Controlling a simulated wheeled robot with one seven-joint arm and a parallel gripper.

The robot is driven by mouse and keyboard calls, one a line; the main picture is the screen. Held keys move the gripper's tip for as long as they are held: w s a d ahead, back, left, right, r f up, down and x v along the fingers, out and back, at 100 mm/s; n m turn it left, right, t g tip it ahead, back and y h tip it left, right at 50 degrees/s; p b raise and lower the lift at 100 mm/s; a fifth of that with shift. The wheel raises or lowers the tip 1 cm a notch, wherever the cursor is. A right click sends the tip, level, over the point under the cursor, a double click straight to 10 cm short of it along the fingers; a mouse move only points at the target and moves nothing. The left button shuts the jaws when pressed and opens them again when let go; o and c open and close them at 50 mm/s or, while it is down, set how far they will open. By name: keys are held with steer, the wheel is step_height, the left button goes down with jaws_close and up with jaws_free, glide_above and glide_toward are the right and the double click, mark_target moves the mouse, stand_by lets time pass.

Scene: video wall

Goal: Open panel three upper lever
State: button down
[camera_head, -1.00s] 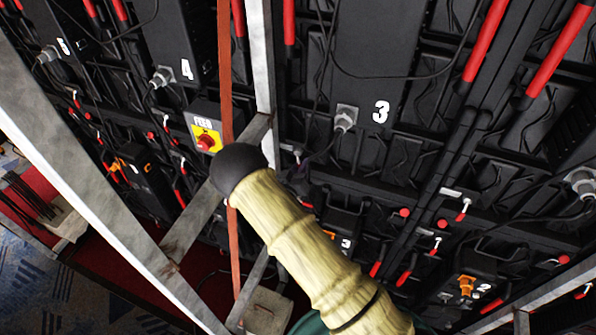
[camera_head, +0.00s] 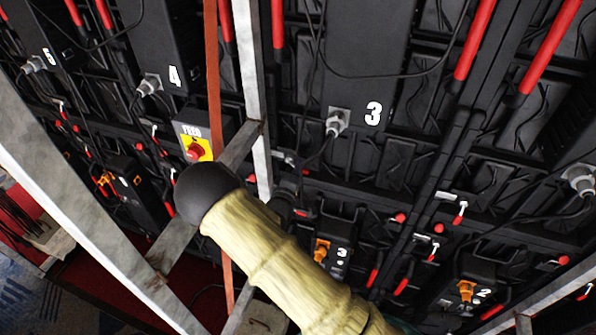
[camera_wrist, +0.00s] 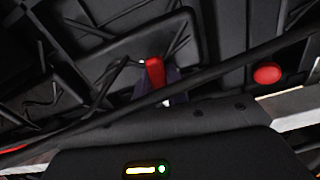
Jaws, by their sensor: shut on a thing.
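My gripper (camera_wrist: 157,88) shows in the wrist view with its dark fingertips on either side of a red lever handle (camera_wrist: 155,72), shut on it. The lever is on the black back of the video wall. In the head view my arm covers most of the gripper and the held lever. The black box marked 3 (camera_head: 365,70) is right of and above my arm, with a grey cable connector at its lower left corner. A smaller box marked 3 (camera_head: 340,252), with an orange plug, sits lower, just right of my arm.
A grey metal frame post (camera_head: 250,90) and an orange strap (camera_head: 213,100) run close beside my arm. Loose black cables hang across the panels. A red knob (camera_wrist: 267,74) is right of the lever.

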steer(key=shift+r+n, duration=0.3)
steer(key=shift+n, duration=0.7)
steer(key=c, duration=1.4)
jaws_free()
steer(key=shift+w, duration=0.1)
steer(key=b+v, duration=0.5)
steer(key=v, duration=1.2)
steer(key=shift+s, duration=0.25)
steer(key=shift+w, duration=0.1)
